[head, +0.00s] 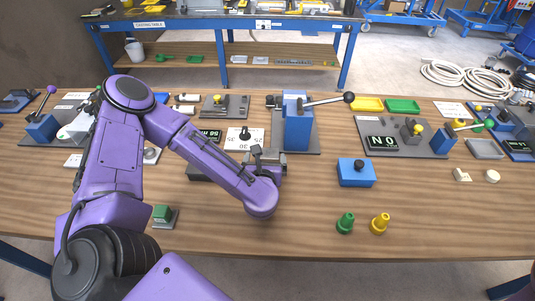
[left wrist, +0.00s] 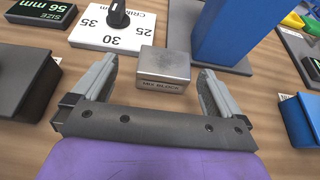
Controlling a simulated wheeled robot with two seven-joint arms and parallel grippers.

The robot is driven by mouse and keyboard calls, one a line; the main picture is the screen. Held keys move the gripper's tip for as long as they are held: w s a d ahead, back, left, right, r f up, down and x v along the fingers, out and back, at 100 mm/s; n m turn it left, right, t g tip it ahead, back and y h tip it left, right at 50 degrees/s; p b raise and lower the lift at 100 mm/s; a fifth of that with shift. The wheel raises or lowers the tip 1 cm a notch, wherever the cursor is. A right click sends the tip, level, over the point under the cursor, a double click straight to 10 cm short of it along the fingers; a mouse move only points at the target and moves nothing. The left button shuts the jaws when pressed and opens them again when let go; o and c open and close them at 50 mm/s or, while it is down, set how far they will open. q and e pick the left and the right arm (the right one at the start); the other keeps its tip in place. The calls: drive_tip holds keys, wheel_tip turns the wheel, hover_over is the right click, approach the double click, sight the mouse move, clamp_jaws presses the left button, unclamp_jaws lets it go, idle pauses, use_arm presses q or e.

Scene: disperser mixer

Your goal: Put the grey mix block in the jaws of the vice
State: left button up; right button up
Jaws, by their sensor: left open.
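The grey mix block (left wrist: 165,69) lies on the wooden table in the left wrist view, its label facing my gripper. My left gripper (left wrist: 155,78) is open and empty, with a finger on either side of the block's near area; the block sits ahead between the fingertips. In the head view my left gripper (head: 268,165) is low over the table in front of the tall blue lever device (head: 297,125), and it largely hides the block. I cannot tell for sure which blue fixture is the vice; one with a lever (head: 443,141) stands at right, another (head: 42,128) at left.
A white dial card (left wrist: 113,28) and a size display (left wrist: 35,20) lie left of the block. The blue column (left wrist: 228,35) rises close behind it at right. The front middle is clear.

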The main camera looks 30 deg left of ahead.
sight(268, 153)
use_arm(q)
drive_tip(key=x, duration=0.2)
drive_tip(key=p+x, duration=0.1)
drive_tip(key=x, duration=0.2)
drive_tip(key=shift+w+d, duration=0.25)
drive_tip(key=shift+d, duration=0.1)
drive_tip(key=shift+s, duration=0.15)
drive_tip(key=shift+c, duration=0.3)
drive_tip(key=c, duration=1.3)
